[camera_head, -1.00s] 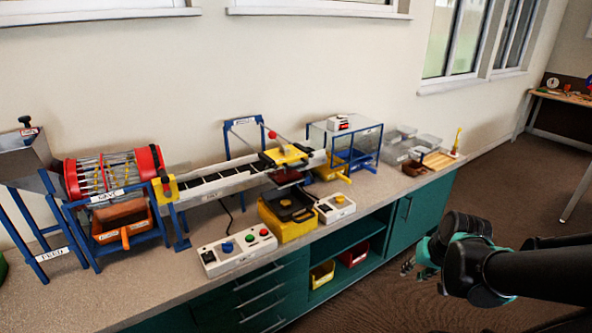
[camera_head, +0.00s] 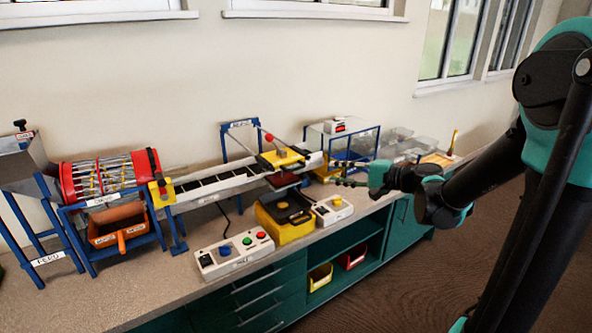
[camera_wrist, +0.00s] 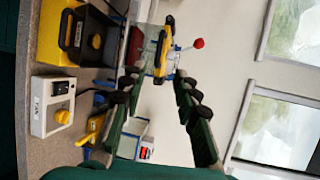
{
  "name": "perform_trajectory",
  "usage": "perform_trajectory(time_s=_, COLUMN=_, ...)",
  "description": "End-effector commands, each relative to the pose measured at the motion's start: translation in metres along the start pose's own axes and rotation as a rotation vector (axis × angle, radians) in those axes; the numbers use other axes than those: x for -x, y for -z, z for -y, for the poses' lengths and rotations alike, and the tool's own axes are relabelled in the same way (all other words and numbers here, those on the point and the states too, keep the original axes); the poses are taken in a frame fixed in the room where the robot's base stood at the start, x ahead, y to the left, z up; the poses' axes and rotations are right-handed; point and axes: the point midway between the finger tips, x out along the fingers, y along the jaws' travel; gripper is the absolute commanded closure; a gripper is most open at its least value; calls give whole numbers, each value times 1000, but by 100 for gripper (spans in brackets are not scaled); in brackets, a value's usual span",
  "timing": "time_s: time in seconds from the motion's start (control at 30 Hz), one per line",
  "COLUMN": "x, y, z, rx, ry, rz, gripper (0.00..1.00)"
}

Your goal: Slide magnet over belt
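The magnet (camera_head: 281,158) is a yellow block on a rail at the right end of the belt, with a red-knobbed handle (camera_head: 269,137) on it. The belt (camera_head: 215,187) is a long dark-slatted conveyor sloping up to the right. My gripper (camera_head: 338,172) is open and empty, to the right of the magnet and apart from it, pointing left. In the wrist view the gripper's fingers (camera_wrist: 155,82) are spread, with the yellow magnet (camera_wrist: 163,52) ahead between them and the red knob (camera_wrist: 199,43) just right of it. The magnet's underside is hidden.
A yellow bin with a black tray (camera_head: 286,217), a yellow-knob box (camera_head: 333,208) and a button box (camera_head: 235,252) stand in front. A blue-framed clear box (camera_head: 365,145) stands behind my gripper. A red drum (camera_head: 108,178) is at the left.

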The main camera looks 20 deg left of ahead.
Motion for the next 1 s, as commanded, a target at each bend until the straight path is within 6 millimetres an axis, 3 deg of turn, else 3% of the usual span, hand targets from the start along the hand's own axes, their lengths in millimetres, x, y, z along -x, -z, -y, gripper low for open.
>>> perform_trajectory(time_s=0.6, x=-120, y=-1, z=-1, rx=2, ry=-2, rz=3, gripper=69)
perform_trajectory(time_s=0.8, x=-145, y=-1, z=-1, rx=1, ry=-2, rz=2, gripper=69)
perform_trajectory(time_s=1.0, x=-154, y=0, z=-1, rx=1, ry=-1, rz=0, gripper=69)
